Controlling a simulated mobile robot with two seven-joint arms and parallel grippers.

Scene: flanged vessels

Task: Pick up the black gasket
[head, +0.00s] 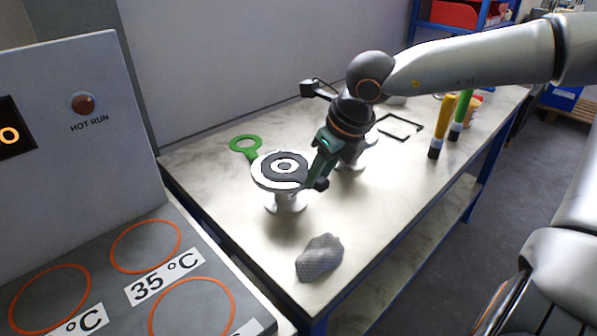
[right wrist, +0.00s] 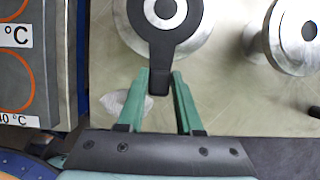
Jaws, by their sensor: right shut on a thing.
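The black gasket (head: 270,168) is a flat ring with a tab. It is over the pale round flange (head: 259,178) of a silver vessel on the table. In the right wrist view the ring (right wrist: 165,39) sits roughly centred over the flange's bore. I cannot tell whether it touches the flange. My right gripper (head: 314,180) is at the vessel's right side. In the right wrist view its green fingers (right wrist: 158,80) are shut on the gasket's tab. My left gripper is not in view.
A green ring with a handle (head: 245,146) lies behind the vessel. A grey mesh-like lump (head: 319,257) lies near the front edge. A second flanged vessel (right wrist: 298,35) stands to the right. Yellow-handled (head: 443,120) and green-handled (head: 461,110) tools and a black square frame (head: 414,136) are further back.

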